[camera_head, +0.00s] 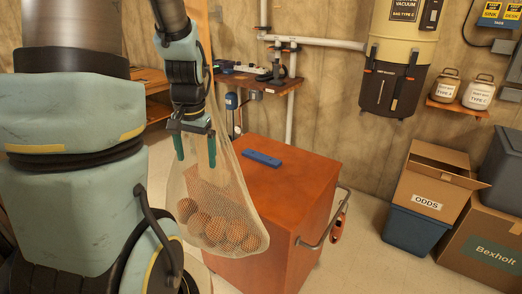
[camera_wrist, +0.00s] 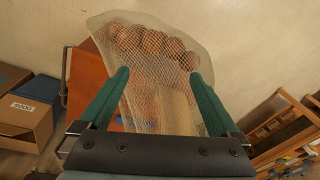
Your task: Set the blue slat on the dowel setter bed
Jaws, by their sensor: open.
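The blue slat (camera_head: 262,159) lies flat on top of the orange cabinet (camera_head: 290,185), near its back edge. My gripper (camera_head: 196,156) is open with green fingers pointing down, left of the slat and apart from it. In the wrist view, my gripper (camera_wrist: 160,78) has nothing clamped between its fingers; a net bag fills the space beyond them.
The net bag (camera_head: 222,205) of brown balls hangs close to my gripper, beside the cabinet; it also shows in the wrist view (camera_wrist: 150,50). The cabinet has a side handle (camera_head: 325,230). An open ODDS box (camera_head: 430,195) and a Bexholt box (camera_head: 485,250) stand right.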

